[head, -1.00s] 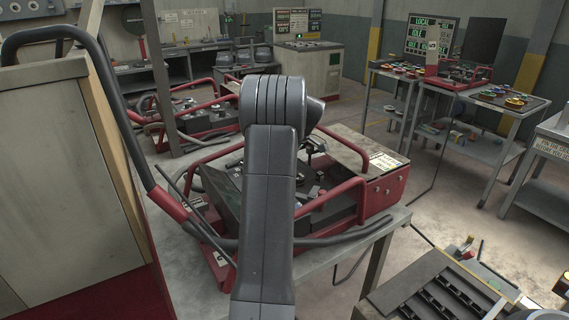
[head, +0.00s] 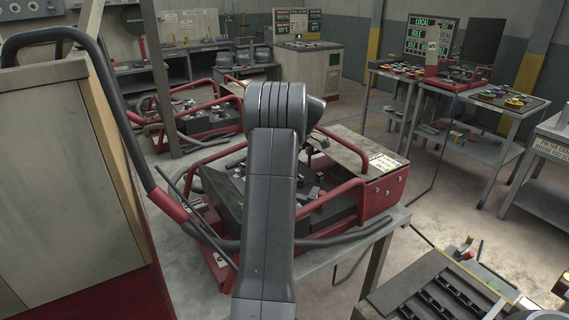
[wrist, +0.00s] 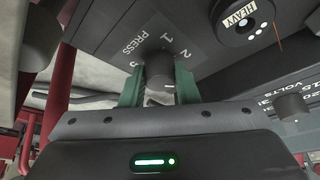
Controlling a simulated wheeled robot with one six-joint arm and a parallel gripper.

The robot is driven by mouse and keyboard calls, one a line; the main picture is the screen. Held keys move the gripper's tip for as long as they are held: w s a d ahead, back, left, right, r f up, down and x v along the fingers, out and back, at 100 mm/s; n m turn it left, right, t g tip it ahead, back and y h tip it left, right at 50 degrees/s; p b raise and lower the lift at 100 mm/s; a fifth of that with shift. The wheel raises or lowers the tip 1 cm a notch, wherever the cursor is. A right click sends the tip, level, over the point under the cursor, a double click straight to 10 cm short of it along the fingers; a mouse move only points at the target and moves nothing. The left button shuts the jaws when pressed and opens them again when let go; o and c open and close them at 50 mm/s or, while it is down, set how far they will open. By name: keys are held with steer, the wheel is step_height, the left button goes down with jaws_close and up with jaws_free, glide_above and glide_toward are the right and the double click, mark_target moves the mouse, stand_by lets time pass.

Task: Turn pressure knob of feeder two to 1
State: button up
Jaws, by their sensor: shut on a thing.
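The pressure knob (wrist: 158,66) is a short dark grey cylinder on a dark panel (wrist: 105,30) marked PRESS in the wrist view. Printed figures 1, 2 and 3 curve around it, with the 1 at its upper right. My gripper (wrist: 158,86) has its two green fingers on either side of the knob and is shut on it. The knob's pointer cannot be made out, so its setting is unclear. In the head view, my arm covers part of the near red-framed feeder (head: 378,197), and the knob cannot be made out there.
In the wrist view, a HEAVY label (wrist: 238,18) and a round dial sit at upper right, with another knob (wrist: 291,107) by a VOLTS scale. Red guard bars (head: 335,195) edge the feeder. A second red-framed machine (head: 205,117) stands behind. A wooden-sided cabinet (head: 60,180) is close at left.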

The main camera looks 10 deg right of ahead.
steer(key=o, duration=1)
